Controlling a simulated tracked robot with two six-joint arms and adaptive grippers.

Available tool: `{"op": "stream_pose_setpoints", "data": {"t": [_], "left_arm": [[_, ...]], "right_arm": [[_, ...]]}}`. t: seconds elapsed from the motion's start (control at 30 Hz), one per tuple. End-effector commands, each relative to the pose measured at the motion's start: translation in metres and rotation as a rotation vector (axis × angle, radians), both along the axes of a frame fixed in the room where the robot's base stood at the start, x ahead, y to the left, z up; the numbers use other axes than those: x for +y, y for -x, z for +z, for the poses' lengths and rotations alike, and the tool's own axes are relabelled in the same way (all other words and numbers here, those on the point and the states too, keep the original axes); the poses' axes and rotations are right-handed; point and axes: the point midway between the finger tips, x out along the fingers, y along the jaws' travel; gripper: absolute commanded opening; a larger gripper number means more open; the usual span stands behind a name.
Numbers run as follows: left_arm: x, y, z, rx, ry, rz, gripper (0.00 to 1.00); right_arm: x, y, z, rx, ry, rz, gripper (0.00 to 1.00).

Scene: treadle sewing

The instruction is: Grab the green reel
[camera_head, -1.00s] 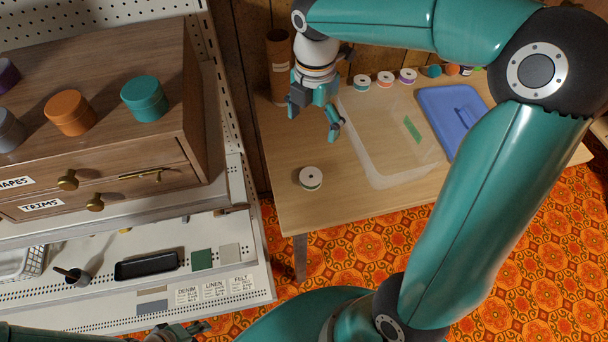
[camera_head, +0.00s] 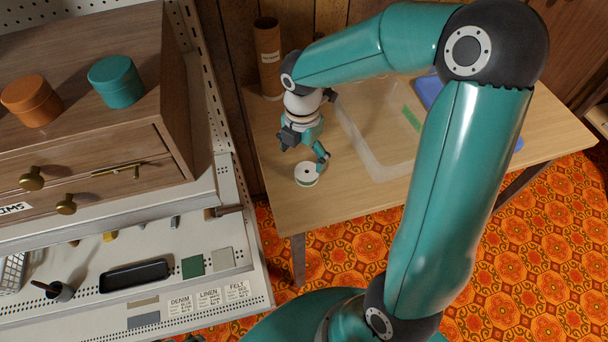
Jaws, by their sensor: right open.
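A white-flanged reel (camera_head: 307,174) with a thin green band at its side lies flat near the front left of the wooden table. My right gripper (camera_head: 303,151) is open and points down just above and behind this reel. One finger is close to the reel's far right edge; I cannot tell whether it touches. Nothing shows between the fingers. My left gripper is not clearly in view.
A clear plastic bin (camera_head: 364,150) stands right of the reel, partly behind my right arm. A blue lid (camera_head: 428,90) lies beyond it. A brown cardboard tube (camera_head: 268,58) stands at the back left. A shelf with a wooden drawer cabinet (camera_head: 100,160) is at left.

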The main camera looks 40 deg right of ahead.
Motion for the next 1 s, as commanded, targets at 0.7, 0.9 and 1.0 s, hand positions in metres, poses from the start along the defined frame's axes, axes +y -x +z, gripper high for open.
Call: {"op": "stream_pose_setpoints", "data": {"t": [0.7,0.9,1.0], "left_arm": [[0.0,0.0,-0.006,0.0,0.0,0.0,0.4],[0.0,0.0,-0.006,0.0,0.0,0.0,0.4],[0.0,0.0,-0.006,0.0,0.0,0.0,0.4]], "right_arm": [[-0.007,0.005,-0.063,0.001,-0.001,0.0,0.9],[-0.007,0.005,-0.062,0.0,0.0,-0.001,0.83],[-0.007,0.005,-0.062,0.0,0.0,-0.001,0.67]]}}
